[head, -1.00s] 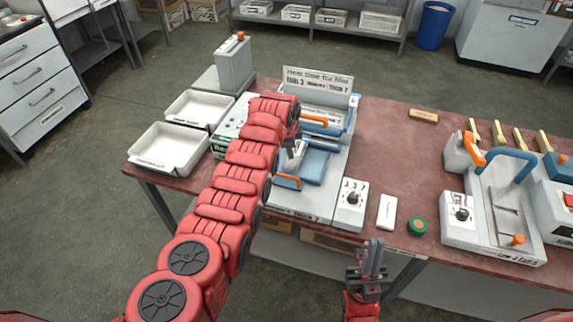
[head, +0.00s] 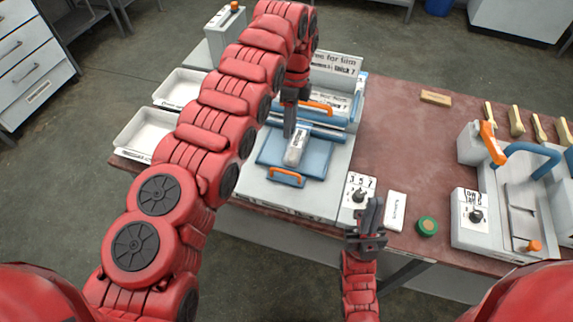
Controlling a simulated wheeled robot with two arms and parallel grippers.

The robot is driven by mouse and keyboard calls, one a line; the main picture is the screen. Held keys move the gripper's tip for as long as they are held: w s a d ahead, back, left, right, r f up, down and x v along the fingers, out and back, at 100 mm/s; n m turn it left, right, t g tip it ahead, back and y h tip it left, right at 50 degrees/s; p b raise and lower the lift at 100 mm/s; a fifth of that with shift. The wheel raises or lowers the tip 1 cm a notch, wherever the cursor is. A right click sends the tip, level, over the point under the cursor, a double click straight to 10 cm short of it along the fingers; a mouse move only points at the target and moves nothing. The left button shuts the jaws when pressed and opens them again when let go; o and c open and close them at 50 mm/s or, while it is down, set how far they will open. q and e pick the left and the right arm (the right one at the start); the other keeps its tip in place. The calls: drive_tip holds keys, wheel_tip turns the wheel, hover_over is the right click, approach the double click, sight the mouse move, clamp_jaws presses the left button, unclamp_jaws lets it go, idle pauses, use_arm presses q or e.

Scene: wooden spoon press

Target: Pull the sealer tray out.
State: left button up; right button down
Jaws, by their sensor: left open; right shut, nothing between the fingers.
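The sealer tray (head: 319,160) is a flat blue plate with an orange front handle (head: 286,174). It lies on the white sealer base (head: 262,188), in front of the blue sealing bar. A small pale pouch with dark print (head: 296,147) lies on the tray. My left gripper (head: 290,132) is open and points down over the back of the tray, close to the pouch and behind the handle. Whether it touches the pouch I cannot tell. My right gripper (head: 371,202) is shut and empty, at the table's front edge by the dial box.
The sealer's raised lid has an orange handle (head: 316,106). A dial box (head: 358,190), white card (head: 396,211) and green roll (head: 427,226) stand to the right. White bins (head: 147,136) are on the left. A second blue-handled machine (head: 510,195) stands right.

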use_arm(q)
wheel_tip(320, 180, down, 7)
drive_tip(key=s+p, duration=0.2)
drive_tip(key=p, duration=0.3)
hover_over(287, 177)
wheel_tip(287, 177, down, 7)
drive_tip(key=shift+r, duration=0.15)
drive_tip(key=shift+s+a+f, duration=0.1)
drive_tip(key=shift+f, duration=0.55)
clamp_jaws()
idle(0.4)
